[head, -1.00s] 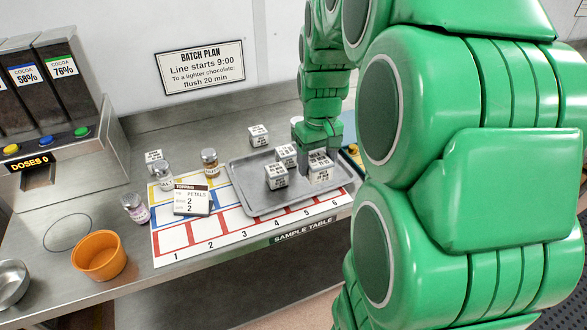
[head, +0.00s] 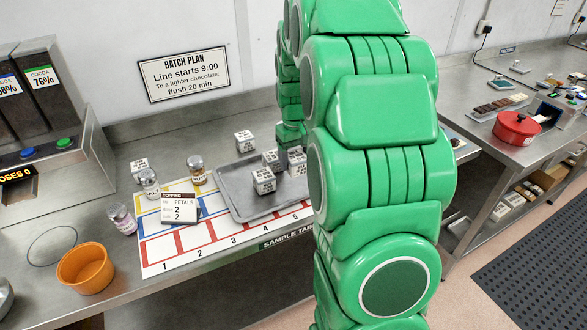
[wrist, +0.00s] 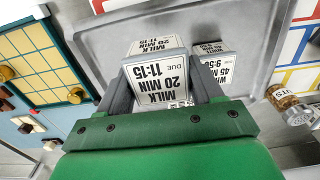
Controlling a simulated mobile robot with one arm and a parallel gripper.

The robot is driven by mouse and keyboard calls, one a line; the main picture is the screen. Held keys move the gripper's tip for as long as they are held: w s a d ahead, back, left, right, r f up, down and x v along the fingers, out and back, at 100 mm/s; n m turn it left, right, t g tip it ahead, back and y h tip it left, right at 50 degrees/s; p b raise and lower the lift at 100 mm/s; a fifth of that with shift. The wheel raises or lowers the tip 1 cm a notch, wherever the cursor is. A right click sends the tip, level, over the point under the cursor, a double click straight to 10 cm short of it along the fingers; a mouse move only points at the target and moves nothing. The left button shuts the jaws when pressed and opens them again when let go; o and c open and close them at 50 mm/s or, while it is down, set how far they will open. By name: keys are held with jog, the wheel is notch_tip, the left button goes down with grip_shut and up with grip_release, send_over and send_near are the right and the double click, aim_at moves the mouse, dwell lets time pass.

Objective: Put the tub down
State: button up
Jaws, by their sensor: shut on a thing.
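My gripper (wrist: 162,98) is shut on a white tub (wrist: 157,76), whose label reads Milk, 20 min, due 11:15. In the head view this tub (head: 298,165) is at the right part of the grey tray (head: 238,197), partly hidden by my arm. I cannot tell whether its base touches the tray. A second white tub (wrist: 213,66), marked 45 min, stands close to the right finger in the wrist view.
Tubs stand off the tray behind it (head: 244,141) and at the left (head: 139,166). A gridded board with brown pieces (wrist: 38,60) lies left in the wrist view.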

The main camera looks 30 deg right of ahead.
aim_at(294, 161)
jog(key=shift+w+d+f, duration=0.25)
jog(key=shift+w+f, duration=0.55)
jog(key=shift+f, duration=0.3)
jog(key=shift+w+d+f, duration=0.25)
jog(key=shift+w+f, duration=0.55)
jog(key=shift+f, duration=1.55)
jog(key=shift+f, duration=0.15)
jog(key=o, duration=1.1)
